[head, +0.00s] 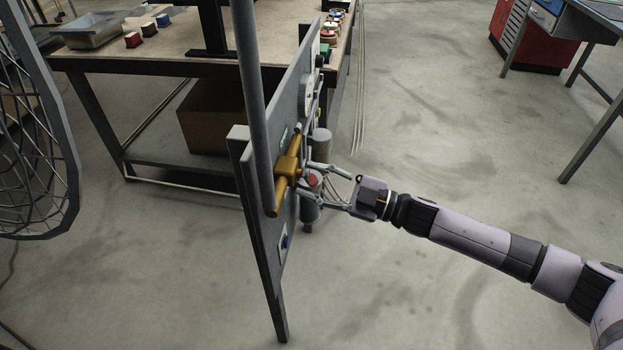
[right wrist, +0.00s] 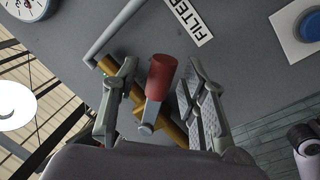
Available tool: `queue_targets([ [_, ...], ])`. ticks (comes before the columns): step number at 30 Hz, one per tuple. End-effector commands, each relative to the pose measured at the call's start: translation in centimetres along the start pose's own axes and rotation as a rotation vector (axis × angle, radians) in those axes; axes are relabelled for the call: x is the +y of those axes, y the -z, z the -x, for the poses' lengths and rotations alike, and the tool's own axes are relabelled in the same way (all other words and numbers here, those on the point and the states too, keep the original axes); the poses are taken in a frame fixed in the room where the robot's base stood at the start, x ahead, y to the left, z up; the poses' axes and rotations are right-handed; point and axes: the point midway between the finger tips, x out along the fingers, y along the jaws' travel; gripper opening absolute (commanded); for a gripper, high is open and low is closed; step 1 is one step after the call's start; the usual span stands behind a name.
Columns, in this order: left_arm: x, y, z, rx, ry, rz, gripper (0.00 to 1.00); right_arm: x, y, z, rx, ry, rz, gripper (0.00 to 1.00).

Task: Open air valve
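The air valve has a red lever handle (right wrist: 161,76) on a grey stem, mounted over a yellow pipe (right wrist: 178,132) on a grey panel. In the head view the red handle (head: 313,179) shows small beside the yellow fitting (head: 288,166). My right gripper (head: 308,181) reaches the panel from the right. In the right wrist view my right gripper (right wrist: 160,70) is open, with one finger on each side of the red handle. Gaps show between the handle and both fingers. My left gripper is not in view.
The upright grey panel (head: 262,205) carries a gauge (right wrist: 28,8), a FILTER label (right wrist: 190,20) and a blue button (right wrist: 311,25). A workbench (head: 180,50) stands behind it. A wire guard (head: 30,140) is at left. Floor right of the panel is clear.

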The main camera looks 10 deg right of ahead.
Motion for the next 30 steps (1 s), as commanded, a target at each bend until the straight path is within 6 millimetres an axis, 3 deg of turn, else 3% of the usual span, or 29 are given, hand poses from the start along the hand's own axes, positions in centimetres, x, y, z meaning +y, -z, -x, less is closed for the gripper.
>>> queue_targets([
  [9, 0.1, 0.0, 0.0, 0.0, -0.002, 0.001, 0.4, -0.1, -0.1, 6.5, -0.005, 0.001, 0.0, 0.4],
  [15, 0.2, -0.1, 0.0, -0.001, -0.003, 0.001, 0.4, 0.0, -0.1, 9.8, -0.004, 0.0, 0.0, 0.4],
  [21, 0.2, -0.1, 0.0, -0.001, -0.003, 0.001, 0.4, 0.0, 0.0, 11.1, -0.001, -0.001, 0.0, 0.4],
  [30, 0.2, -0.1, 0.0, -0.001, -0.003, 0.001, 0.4, 0.0, 0.0, 11.1, -0.001, -0.001, 0.0, 0.36],
])
